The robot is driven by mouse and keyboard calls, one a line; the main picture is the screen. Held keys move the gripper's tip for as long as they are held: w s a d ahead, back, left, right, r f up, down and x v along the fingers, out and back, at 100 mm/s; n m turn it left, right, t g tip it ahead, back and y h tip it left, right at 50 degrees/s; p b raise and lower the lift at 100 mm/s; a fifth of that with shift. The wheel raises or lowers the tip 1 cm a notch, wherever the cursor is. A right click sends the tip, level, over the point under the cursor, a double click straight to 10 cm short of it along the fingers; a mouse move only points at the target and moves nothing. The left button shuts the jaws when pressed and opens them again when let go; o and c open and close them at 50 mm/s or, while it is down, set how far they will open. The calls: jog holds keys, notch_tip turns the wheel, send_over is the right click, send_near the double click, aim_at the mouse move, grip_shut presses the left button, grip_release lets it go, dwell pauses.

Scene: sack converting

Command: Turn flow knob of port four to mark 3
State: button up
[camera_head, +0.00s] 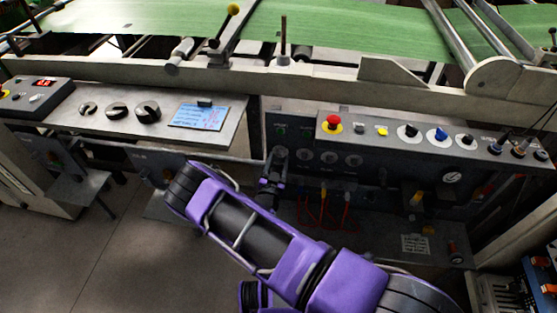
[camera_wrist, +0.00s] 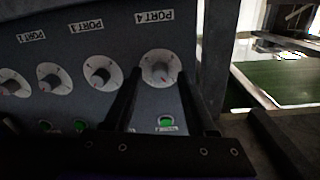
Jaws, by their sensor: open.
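The port four flow knob (camera_wrist: 160,68) is a dark knob on a pale round dial with small red marks. It sits under an upside-down "PORT 4" label on the grey panel (camera_wrist: 60,65) in the wrist view. The mark at its pointer is too small to read. My gripper (camera_wrist: 159,76) is open, with one dark finger on each side of this knob's dial; I cannot tell whether they touch the knob. In the head view my gripper (camera_head: 271,165) is at the panel's left end and hides part of it.
Other port knobs (camera_wrist: 102,73) are in a row to the left, close to my left finger. A green button (camera_wrist: 166,121) lies between the fingers.

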jog(key=shift+w, duration=0.4)
grip_shut()
dwell(0.4)
